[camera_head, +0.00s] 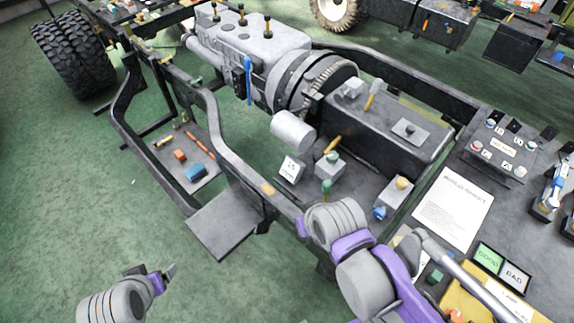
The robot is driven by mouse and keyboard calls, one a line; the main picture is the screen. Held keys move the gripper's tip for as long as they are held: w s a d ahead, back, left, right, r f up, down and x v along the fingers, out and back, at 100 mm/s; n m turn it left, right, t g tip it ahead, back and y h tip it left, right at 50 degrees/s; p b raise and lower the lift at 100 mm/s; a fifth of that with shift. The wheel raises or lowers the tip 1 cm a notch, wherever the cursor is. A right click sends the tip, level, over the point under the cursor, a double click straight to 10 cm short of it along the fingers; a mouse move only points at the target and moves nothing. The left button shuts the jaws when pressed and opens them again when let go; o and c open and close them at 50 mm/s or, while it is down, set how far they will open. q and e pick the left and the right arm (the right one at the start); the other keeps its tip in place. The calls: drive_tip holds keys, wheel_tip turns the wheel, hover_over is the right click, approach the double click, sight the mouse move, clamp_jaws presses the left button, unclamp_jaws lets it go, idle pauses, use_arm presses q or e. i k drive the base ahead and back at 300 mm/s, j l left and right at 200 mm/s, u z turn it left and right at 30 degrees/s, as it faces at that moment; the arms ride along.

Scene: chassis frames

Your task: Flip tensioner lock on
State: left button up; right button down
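I cannot tell for sure which part is the tensioner lock. Candidates on the chassis are a lever with a tan handle (373,95) on top of the dark box, a yellow handle (332,145) beside the silver cylinder, and knobbed blocks: one with a green top (332,159) and one with a yellow top (402,184). My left gripper (170,271) is low at the left, over the green floor, apart from the chassis; its dark fingertips are too small to read. My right arm reaches over the chassis's near rail at the lower middle; its fingers are hidden behind its own grey and purple links.
The dark chassis frame (230,140) carries an engine (250,40) and a silver cylinder (293,131). A flat step plate (225,220) juts toward me. At right a bench holds a printed sheet (453,208) and GOOD/BAD cards (488,257). Floor is clear at left.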

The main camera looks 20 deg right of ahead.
sight(326, 185)
drive_tip(key=l+z, duration=0.1)
drive_tip(key=z, duration=1.15)
